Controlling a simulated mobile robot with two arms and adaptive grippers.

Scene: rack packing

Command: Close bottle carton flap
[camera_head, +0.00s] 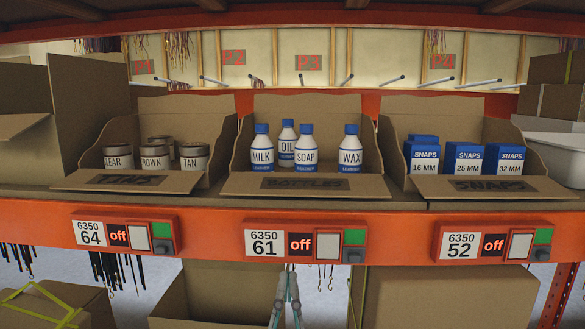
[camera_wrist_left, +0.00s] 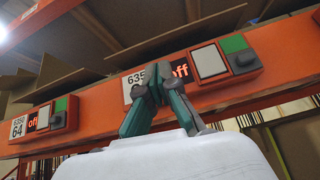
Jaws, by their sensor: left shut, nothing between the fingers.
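The bottle carton is the middle open box on the shelf, with its front flap (camera_head: 305,185) marked BOTTLES folded down and outward over the shelf edge. Inside stand white bottles with blue caps: milk (camera_head: 262,150), oil (camera_head: 287,140), soap (camera_head: 306,152) and wax (camera_head: 350,150). My left gripper (camera_head: 291,270) is below the shelf beam, under the 61 label, apart from the flap. In the left wrist view my left gripper (camera_wrist_left: 158,72) points up with its fingertips together and empty, in front of the beam. My right gripper is not in view.
The orange beam (camera_head: 400,228) with label units runs below the cartons. A tins carton (camera_head: 130,181) stands left and a snaps carton (camera_head: 480,187) right, both with flaps down. Space in front of the beam looks clear.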

